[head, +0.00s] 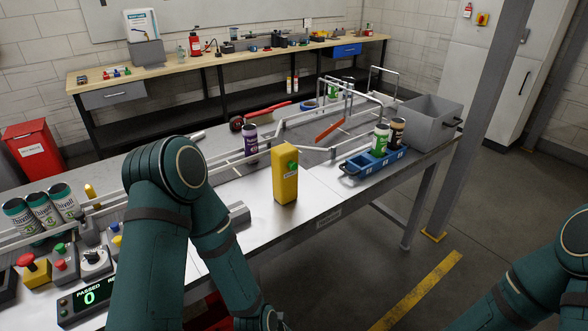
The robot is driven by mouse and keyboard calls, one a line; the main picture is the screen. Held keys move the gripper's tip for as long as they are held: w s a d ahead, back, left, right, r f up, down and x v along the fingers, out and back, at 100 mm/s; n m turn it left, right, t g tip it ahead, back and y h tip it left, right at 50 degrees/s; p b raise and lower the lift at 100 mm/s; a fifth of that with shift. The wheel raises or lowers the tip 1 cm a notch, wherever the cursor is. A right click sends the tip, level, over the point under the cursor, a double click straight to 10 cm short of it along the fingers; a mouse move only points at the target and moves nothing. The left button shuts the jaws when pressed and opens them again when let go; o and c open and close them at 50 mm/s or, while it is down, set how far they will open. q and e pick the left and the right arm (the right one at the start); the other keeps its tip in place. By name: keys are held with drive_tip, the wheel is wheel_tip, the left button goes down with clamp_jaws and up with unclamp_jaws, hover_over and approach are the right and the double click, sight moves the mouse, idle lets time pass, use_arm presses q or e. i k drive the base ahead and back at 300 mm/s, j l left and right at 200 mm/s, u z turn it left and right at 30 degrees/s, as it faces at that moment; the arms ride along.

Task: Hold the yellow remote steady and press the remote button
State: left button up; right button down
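The yellow remote (282,183) stands upright on the grey metal worktable (318,192), near its front edge in the middle of the head view. A green button (292,166) shows on its right-hand face. Nothing is touching the remote. My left arm rises from the bottom, bends at its elbow left of the remote and runs down to the bottom edge. My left gripper is outside the view. Part of my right arm shows at the lower right corner, well away from the remote, and its gripper is also outside the view.
A blue carrier (366,163) with cans and a grey bin (429,117) stand right of the remote. A purple can (250,140) is behind it on the conveyor. A button panel with a "PASSED 0" display (88,297) and several tilted cans are at the left.

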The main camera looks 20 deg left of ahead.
sight(293, 165)
drive_tip(key=i+u, duration=0.1)
drive_tip(key=u, duration=0.75)
drive_tip(key=i+l+u, duration=0.1)
drive_tip(key=l+u, duration=0.15)
drive_tip(key=i+l+u, duration=0.1)
drive_tip(key=l+u, duration=0.15)
drive_tip(key=i+l+u, duration=0.1)
drive_tip(key=l+u, duration=0.15)
drive_tip(key=l, duration=0.15)
